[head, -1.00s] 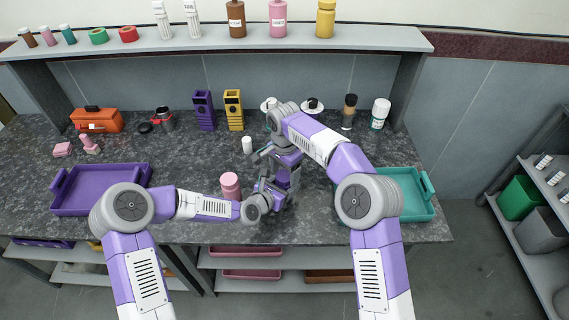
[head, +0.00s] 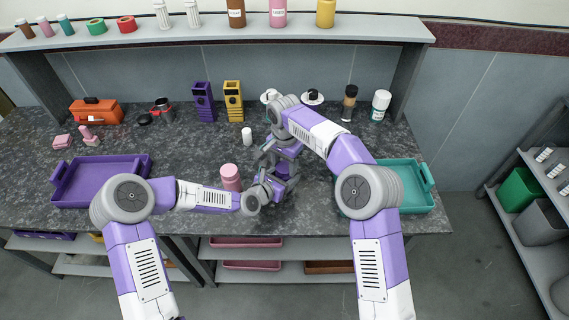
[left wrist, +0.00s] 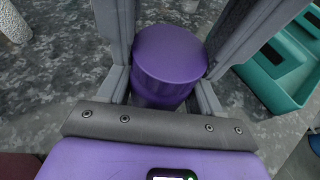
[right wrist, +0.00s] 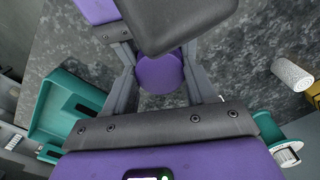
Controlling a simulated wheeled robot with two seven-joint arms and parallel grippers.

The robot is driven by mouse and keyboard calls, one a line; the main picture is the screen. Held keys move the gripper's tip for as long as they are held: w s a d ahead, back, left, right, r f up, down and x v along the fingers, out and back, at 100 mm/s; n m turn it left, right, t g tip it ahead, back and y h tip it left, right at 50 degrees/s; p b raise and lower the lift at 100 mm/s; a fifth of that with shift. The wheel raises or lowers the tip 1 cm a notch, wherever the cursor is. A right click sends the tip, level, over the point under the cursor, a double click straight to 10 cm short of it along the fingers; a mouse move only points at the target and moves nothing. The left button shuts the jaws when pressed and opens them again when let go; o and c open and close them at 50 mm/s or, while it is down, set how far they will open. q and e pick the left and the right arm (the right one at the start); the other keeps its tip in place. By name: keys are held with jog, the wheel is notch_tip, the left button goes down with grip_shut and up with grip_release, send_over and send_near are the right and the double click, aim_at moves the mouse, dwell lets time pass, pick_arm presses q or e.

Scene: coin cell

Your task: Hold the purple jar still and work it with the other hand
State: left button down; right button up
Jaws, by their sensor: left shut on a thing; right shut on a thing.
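The purple jar (left wrist: 170,62) stands between the fingers of my left gripper (left wrist: 168,80) in the left wrist view, its round lid on top. The left fingers are shut on its sides. In the right wrist view the jar's purple top (right wrist: 160,73) lies between the fingers of my right gripper (right wrist: 160,85), which is shut on it from above. In the head view the jar (head: 283,171) is mostly hidden by both grippers, at the middle of the counter. I cannot tell whether the lid has turned.
A pink jar (head: 230,177) stands just left of the grippers. A white cylinder (head: 247,137) stands behind them. A purple tray (head: 148,166) lies at the left and a teal tray (head: 425,187) at the right. Several bottles and boxes line the back of the counter.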

jog(key=n, duration=0.3)
jog(key=shift+n, duration=0.3)
jog(key=n, duration=0.4)
jog(key=o, duration=1.2)
jog(key=shift+c, duration=0.2)
